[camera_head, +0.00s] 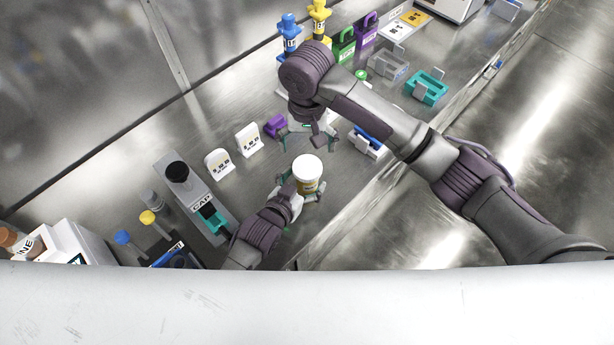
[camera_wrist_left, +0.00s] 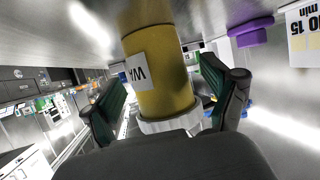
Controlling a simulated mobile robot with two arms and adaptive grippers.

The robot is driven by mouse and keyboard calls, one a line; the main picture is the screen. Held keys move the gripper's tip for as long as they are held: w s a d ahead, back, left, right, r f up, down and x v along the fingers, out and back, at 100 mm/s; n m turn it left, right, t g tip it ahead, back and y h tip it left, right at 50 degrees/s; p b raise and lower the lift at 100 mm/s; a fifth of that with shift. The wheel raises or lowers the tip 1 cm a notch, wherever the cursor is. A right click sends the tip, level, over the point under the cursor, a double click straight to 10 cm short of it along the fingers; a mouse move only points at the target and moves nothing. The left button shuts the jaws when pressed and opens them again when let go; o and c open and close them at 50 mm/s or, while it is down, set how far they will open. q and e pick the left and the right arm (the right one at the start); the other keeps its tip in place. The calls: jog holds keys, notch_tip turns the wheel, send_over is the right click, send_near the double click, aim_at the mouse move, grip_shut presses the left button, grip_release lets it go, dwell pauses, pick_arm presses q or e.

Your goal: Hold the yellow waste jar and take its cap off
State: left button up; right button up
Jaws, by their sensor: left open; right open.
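The yellow waste jar (camera_head: 312,186) stands upright on the metal bench with its white cap (camera_head: 307,167) on top. In the left wrist view, the jar (camera_wrist_left: 160,75) appears upside down with a white label, and its cap (camera_wrist_left: 170,124) is at the lower end. My left gripper (camera_head: 300,190) is open, with its fingers on either side of the jar. In the left wrist view, the left gripper (camera_wrist_left: 168,98) shows gaps beside the jar. My right gripper (camera_head: 308,138) is open and empty, just beyond the jar in the head view.
A grey stand marked CAP (camera_head: 203,203) is to the left. Blue and yellow bottles (camera_head: 319,18) stand at the back. A blue-and-white rack (camera_head: 369,143) is right of my right gripper.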

pick_arm(q)
jog(key=shift+x, duration=1)
grip_shut()
